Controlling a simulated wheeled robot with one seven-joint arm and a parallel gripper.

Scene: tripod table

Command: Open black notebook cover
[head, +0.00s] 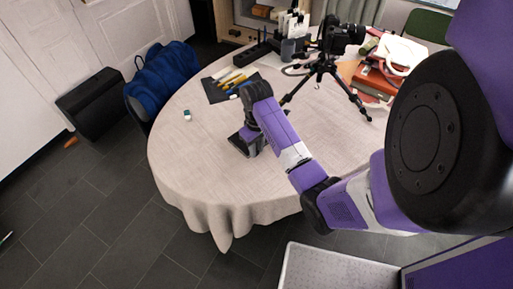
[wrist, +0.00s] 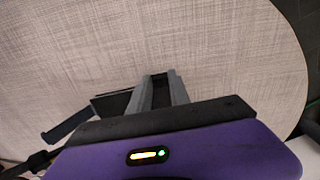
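The black notebook (head: 237,143) lies on the pale tablecloth near the middle of the round table, partly hidden by my gripper (head: 250,148). In the wrist view my gripper (wrist: 158,78) has its two grey fingers a little apart, with something dark between them. They are right at the dark notebook (wrist: 108,101), whose left part shows beside the left finger. A thin dark strip (wrist: 70,125) shows further left in that view; I cannot tell if it is the cover. Whether the fingers touch the notebook is hidden.
A dark mat with pens (head: 230,84) lies behind my gripper. A camera on a black tripod (head: 322,70) stands to the right, near stacked books (head: 380,78). A small white-and-green item (head: 187,115) lies on the left. The table's front left is clear.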

